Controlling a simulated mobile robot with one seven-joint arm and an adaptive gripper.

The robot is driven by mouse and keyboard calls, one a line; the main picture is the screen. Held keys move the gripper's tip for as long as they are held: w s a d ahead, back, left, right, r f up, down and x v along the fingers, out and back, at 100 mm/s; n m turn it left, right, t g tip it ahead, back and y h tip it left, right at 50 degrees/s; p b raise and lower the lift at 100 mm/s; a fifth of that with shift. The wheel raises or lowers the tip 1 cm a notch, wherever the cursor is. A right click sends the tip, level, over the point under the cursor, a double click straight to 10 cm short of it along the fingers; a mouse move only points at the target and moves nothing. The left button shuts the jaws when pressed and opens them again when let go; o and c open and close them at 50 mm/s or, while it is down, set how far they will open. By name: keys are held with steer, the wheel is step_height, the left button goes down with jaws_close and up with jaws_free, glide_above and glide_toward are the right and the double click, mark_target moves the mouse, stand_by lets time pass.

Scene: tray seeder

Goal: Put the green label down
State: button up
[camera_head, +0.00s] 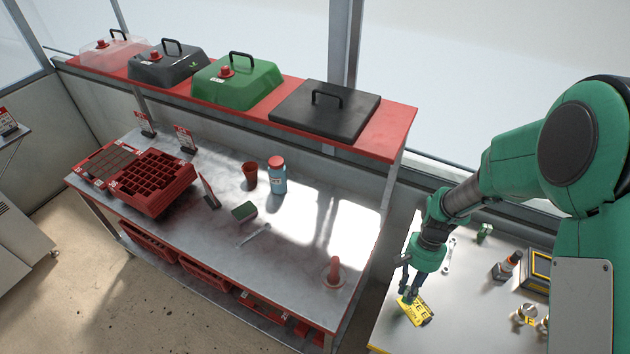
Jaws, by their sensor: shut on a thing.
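My gripper (406,290) is low over the light table (385,335) at the right, fingers pointing down. It is shut on a yellow label (416,312) with dark lettering, which is tilted at the fingertips. I cannot tell whether the label touches the tabletop. A small green piece (484,233) stands farther back on the same table, apart from my gripper; it is too small to tell whether it is a green label.
The grey bench (300,290) at left bears red trays (150,183), a blue bottle (277,177) and a red-handled tool (333,274).

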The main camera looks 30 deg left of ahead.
steer(key=shift+w+a+f+t+b, duration=0.55)
steer(key=shift+w+a+f+b, duration=0.45)
steer(key=shift+w+a, duration=1.3)
steer(key=shift+w+a+f+t+b, duration=0.7)
steer(key=shift+w+a+b, duration=0.65)
steer(key=shift+a, duration=1.8)
steer(key=shift+w+a+f+t+b, duration=0.45)
steer(key=shift+w+a+f+b, duration=0.45)
steer(key=shift+w+a, duration=1.5)
steer(key=shift+s+a, duration=0.3)
steer(key=shift+s, duration=0.05)
steer(key=a+b, duration=0.2)
steer(key=a, duration=1.6)
steer(key=shift+f+b, duration=0.1)
steer(key=shift+b, duration=0.25)
steer(key=shift+f+b, duration=0.65)
steer(key=shift+f, duration=1.05)
steer(key=shift+f, duration=0.2)
